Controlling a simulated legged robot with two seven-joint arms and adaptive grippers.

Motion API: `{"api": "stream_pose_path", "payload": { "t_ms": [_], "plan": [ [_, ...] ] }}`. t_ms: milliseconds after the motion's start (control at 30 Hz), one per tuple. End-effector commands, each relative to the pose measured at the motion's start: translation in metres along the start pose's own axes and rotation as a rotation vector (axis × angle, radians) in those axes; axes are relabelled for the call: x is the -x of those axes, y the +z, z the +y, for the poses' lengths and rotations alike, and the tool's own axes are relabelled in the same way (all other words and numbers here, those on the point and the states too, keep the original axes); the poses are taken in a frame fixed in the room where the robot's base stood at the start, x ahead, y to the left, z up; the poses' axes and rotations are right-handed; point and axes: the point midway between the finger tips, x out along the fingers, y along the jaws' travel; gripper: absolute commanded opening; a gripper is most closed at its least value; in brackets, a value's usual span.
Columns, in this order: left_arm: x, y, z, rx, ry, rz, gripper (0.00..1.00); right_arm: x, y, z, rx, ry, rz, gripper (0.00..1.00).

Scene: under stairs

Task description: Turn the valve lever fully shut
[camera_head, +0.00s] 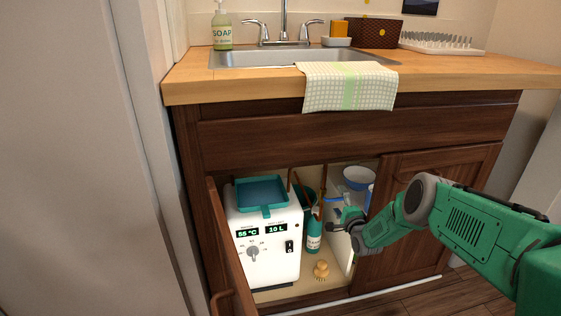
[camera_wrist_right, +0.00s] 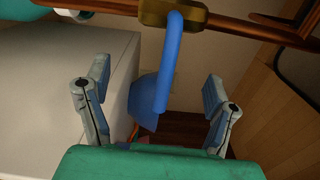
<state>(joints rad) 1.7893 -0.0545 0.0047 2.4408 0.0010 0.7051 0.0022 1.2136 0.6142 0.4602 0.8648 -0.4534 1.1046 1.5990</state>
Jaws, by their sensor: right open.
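In the right wrist view the valve lever (camera_wrist_right: 167,65) is a blue bar joined to a brass valve body (camera_wrist_right: 172,14) on a copper pipe. It hangs down the picture from the valve, between my two spread fingers and touching neither as far as I can see. My right gripper (camera_wrist_right: 156,95) is open and empty. My left gripper is not in view.
The white heater box (camera_head: 265,245) with a teal tray (camera_head: 262,196) fills the cabinet's left. The left door (camera_head: 232,262) is open; the right door (camera_head: 425,170) is shut. A blue bowl (camera_head: 358,177) sits behind.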

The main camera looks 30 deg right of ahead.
Motion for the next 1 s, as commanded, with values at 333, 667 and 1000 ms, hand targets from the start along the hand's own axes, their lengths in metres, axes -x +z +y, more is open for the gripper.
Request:
{"api": "stream_pose_path", "payload": {
  "t_ms": [333,667,1000],
  "plan": [
    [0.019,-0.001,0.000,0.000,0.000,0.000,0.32,0.025,-0.010,0.000,0.008,0.008,0.011,0.78],
    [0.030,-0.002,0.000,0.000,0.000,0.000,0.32,0.041,0.001,0.001,0.007,0.005,0.010,0.78],
    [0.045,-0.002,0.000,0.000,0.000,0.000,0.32,0.062,0.033,-0.001,0.006,0.000,0.005,0.78]
  ]
}}
